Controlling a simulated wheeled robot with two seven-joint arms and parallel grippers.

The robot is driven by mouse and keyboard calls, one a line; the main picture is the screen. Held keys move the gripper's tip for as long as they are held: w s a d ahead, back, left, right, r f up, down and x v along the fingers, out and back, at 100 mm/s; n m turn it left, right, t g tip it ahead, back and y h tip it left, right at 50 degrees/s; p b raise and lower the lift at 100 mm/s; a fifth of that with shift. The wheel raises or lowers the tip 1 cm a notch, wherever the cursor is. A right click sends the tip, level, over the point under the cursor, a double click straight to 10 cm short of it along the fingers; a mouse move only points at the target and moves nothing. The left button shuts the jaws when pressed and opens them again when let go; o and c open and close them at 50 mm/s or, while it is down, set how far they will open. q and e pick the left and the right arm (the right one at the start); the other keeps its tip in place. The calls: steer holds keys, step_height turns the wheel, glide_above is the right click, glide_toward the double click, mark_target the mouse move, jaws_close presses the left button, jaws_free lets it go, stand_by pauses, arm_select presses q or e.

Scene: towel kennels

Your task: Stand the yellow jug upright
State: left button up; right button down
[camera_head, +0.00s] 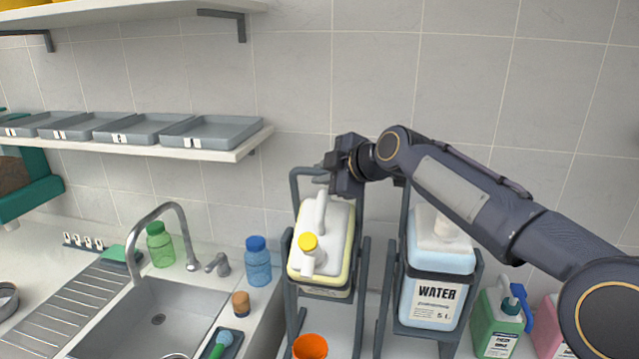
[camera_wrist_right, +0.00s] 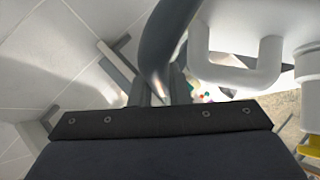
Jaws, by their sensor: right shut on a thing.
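The yellow jug (camera_head: 340,235) is pale yellow and white with a yellow cap (camera_head: 308,242). It sits in a grey cradle frame (camera_head: 294,190), tipped forward with its cap toward me. My right gripper (camera_head: 328,172) is at the top of this frame, behind and above the jug. In the right wrist view the gripper (camera_wrist_right: 160,98) is shut on a dark grey curved bar (camera_wrist_right: 163,40), which looks like the frame's top bar. The jug's white handle (camera_wrist_right: 240,75) is beside the bar, apart from the fingers. My left gripper is not in view.
An orange cup (camera_head: 310,346) stands below the jug. A blue water jug (camera_head: 437,275) in a similar stand is to the right, under my right arm. A green jug (camera_head: 497,325) is farther right. A blue bottle (camera_head: 258,262) and a sink (camera_head: 160,315) are left.

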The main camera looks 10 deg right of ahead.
steer(key=shift+w+d+p, duration=0.15)
steer(key=shift+w+d, duration=0.05)
steer(key=shift+w, duration=0.45)
steer(key=shift+w+d+p, duration=0.1)
steer(key=shift+w+d, duration=0.15)
steer(key=shift+w, duration=0.45)
steer(key=shift+w+d+p, duration=0.15)
steer(key=shift+w+d, duration=0.05)
steer(key=shift+w, duration=0.45)
steer(key=shift+f, duration=0.1)
steer(key=c, duration=1.6)
jaws_free()
steer(key=shift+c, duration=0.2)
